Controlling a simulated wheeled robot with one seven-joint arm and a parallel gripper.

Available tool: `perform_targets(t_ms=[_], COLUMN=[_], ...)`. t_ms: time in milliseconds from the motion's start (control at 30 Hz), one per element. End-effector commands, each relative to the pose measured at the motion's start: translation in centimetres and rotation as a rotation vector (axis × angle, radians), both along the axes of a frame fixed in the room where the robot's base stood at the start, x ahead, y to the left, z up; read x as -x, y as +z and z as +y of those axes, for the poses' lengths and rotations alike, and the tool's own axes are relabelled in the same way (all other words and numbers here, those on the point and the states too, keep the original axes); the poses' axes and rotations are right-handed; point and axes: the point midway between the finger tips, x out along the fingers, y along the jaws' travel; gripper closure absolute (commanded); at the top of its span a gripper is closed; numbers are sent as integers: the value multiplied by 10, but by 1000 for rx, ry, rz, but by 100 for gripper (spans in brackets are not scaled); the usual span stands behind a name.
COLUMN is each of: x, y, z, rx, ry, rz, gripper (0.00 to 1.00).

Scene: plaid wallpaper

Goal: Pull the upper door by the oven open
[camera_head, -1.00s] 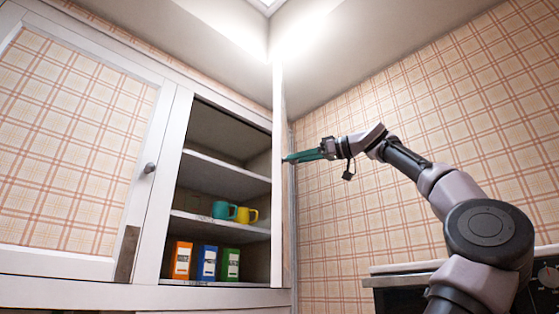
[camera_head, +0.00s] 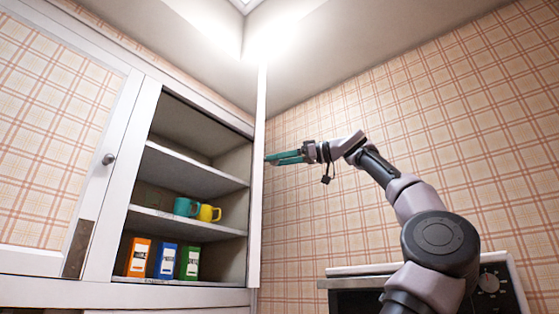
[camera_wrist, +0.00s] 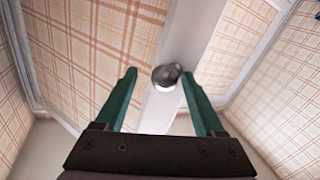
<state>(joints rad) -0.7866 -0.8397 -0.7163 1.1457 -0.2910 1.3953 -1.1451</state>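The upper door (camera_head: 257,190) by the oven stands swung out from the cabinet and shows nearly edge-on in the head view. The shelves behind it are in open sight. My gripper (camera_head: 270,158) is at the door's right side, its teal fingertips close to the panel. In the wrist view, a round metal knob (camera_wrist: 165,77) on a white frame strip lies between the two spread fingers. Whether a fingertip touches the door is unclear.
The open cabinet holds a teal mug (camera_head: 187,206), a yellow mug (camera_head: 207,212) and orange, blue and green cartons (camera_head: 164,260) on its shelves. A shut neighbouring door (camera_head: 60,130) is at left. The oven (camera_head: 400,282) stands below my arm at right.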

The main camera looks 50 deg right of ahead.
Motion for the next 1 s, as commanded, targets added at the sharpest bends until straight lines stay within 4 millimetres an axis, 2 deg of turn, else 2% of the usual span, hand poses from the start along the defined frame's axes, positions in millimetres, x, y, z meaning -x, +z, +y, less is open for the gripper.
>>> perform_targets(t_ms=[167, 267, 700, 833, 1000], x=[1, 8, 83, 95, 100], y=[0, 0, 0, 0, -1], z=[0, -3, -33, -38, -40], rx=[-1, -1, 0, -1, 0], ry=[2, 1, -1, 1, 1], rz=[1, 0, -1, 1, 1], gripper=[29, 29, 29, 29, 29])
